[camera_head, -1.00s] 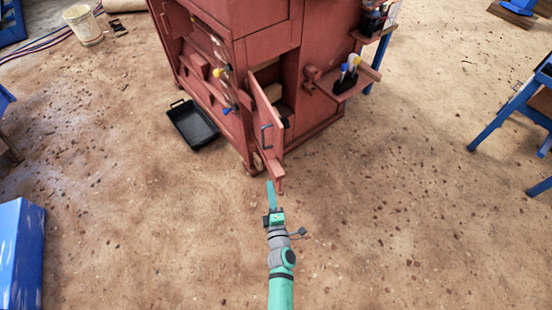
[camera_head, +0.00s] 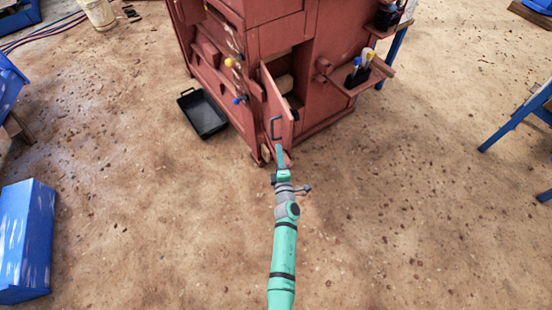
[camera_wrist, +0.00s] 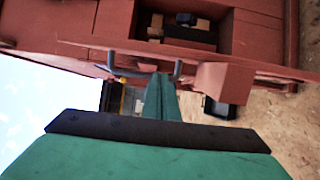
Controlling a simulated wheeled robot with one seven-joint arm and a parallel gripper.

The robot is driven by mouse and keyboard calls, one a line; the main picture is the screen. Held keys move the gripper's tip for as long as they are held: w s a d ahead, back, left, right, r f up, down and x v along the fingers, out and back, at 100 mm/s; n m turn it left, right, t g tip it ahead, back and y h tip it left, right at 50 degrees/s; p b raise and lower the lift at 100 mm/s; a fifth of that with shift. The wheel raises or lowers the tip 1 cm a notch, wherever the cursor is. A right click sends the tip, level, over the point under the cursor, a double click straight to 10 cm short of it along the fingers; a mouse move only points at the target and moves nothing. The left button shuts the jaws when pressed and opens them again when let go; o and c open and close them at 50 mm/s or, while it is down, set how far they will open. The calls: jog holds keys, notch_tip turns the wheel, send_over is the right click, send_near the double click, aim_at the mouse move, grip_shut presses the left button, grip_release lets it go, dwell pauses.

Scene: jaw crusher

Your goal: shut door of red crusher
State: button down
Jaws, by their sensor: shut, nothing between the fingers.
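The red crusher (camera_head: 330,70) stands at the top middle of the head view. Its door (camera_head: 278,102) stands ajar at the front corner, with a dark bar handle (camera_head: 273,128) on its face. In the wrist view the door (camera_wrist: 225,62) shows nearly edge-on, with the handle (camera_wrist: 128,72) below it. My gripper (camera_head: 280,152) is shut and empty at the lower part of the door, just below the handle. In the wrist view its fingers (camera_wrist: 162,98) point at the handle area. Whether they touch the door or handle I cannot tell.
The opening (camera_head: 287,68) behind the door holds brown blocks. A black tray (camera_head: 203,113) lies on the floor left of the crusher. A side shelf (camera_head: 358,78) with tools juts out right. A blue box (camera_head: 25,240) is lower left. The floor right of my arm is clear.

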jog(key=shift+w+d, duration=0.2)
jog(key=shift+d, duration=0.35)
jog(key=shift+w+d, duration=0.2)
jog(key=shift+d, duration=0.3)
jog(key=shift+w+d, duration=0.2)
